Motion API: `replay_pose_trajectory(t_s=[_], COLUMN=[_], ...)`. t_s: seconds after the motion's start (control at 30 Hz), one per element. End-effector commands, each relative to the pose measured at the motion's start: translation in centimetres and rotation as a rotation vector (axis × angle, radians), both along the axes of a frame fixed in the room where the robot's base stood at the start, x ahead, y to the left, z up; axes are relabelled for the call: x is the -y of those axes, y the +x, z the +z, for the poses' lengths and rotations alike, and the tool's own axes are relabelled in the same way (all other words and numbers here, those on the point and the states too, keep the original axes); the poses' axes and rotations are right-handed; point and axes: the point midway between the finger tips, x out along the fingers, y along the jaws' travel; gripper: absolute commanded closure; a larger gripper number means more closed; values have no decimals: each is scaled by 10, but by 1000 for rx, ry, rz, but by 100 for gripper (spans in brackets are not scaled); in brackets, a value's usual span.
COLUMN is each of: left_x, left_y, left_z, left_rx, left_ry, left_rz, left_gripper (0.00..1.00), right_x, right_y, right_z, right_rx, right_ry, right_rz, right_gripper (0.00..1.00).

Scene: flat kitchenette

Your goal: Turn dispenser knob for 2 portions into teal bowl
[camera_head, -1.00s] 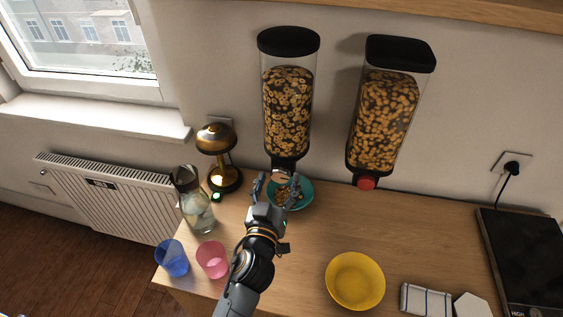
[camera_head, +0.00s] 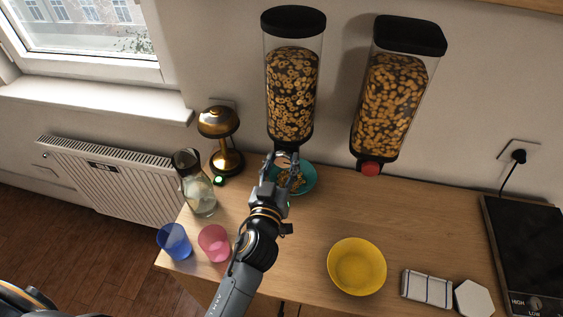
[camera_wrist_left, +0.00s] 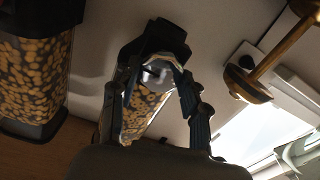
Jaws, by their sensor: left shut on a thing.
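The left dispenser (camera_head: 291,95) is a clear wall-mounted canister of ring cereal with a black lid. My left gripper (camera_head: 284,160) is at its outlet, with its fingers shut on the pale round knob (camera_wrist_left: 157,74), which shows between the fingertips in the left wrist view. The teal bowl (camera_head: 309,186) stands on the counter under this outlet and holds some cereal; my gripper hides part of it. The right dispenser (camera_head: 392,95) has a red knob (camera_head: 370,169) and nothing touches it. My right gripper is not in view.
A brass lamp (camera_head: 219,122), glass jug (camera_head: 196,186), blue cup (camera_head: 174,241) and pink cup (camera_head: 214,242) stand left of my arm. A yellow bowl (camera_head: 357,267), folded cloth (camera_head: 427,286) and black hob (camera_head: 530,255) are to the right. The mid-right counter is clear.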

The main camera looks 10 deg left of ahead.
Motion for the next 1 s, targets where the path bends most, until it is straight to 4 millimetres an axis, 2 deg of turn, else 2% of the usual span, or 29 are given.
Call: replay_pose_trajectory(t_s=[0.37,1.0], left_x=[1,3], left_y=[0,1], left_z=[0,0], left_rx=[0,-2], left_ry=[174,775], left_rz=[0,2], left_gripper=[87,87], right_x=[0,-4], right_y=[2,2], right_z=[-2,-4], right_rx=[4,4], right_ry=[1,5], right_rz=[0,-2], right_gripper=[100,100])
